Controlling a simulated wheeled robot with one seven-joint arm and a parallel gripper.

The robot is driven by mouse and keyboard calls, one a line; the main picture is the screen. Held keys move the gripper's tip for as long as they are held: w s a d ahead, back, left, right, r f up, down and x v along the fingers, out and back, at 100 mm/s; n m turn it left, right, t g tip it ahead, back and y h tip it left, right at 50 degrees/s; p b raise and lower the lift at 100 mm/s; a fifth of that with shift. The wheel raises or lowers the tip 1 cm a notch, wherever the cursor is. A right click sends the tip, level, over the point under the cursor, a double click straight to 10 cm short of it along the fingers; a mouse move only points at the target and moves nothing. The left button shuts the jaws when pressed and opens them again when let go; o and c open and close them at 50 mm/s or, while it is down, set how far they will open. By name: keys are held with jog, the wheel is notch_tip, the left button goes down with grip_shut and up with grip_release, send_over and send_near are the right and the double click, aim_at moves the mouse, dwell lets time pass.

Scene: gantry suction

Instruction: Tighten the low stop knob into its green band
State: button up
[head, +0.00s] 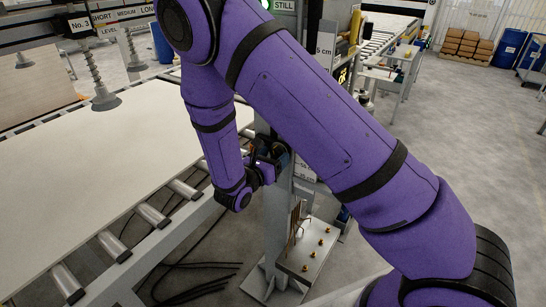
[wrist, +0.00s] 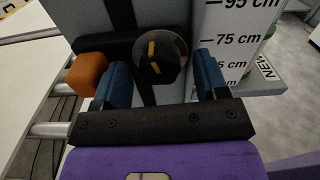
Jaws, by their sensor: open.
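The low stop knob (wrist: 160,62) is a dark round knob with yellow marks, on the face of a grey post, in the middle of the wrist view. A dial with coloured bands shows behind its right edge; the band the pointer faces is too small to tell. My gripper (wrist: 165,70) is open, with one blue finger to the left of the knob and one to the right, and gaps show on both sides. An orange block (wrist: 88,73) sits left of the left finger. In the head view my gripper (head: 268,160) is at the post; the knob is hidden there.
A height scale (wrist: 238,40) marked in centimetres is right of the knob. In the head view a large pale board (head: 90,180) lies on a roller conveyor (head: 150,215) at left. A small plate with brass pegs (head: 308,250) stands low beside the post. Suction cups hang above the board.

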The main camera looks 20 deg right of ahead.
jog(key=c, duration=0.9)
jog(key=shift+m, duration=3.1)
jog(key=o, duration=0.9)
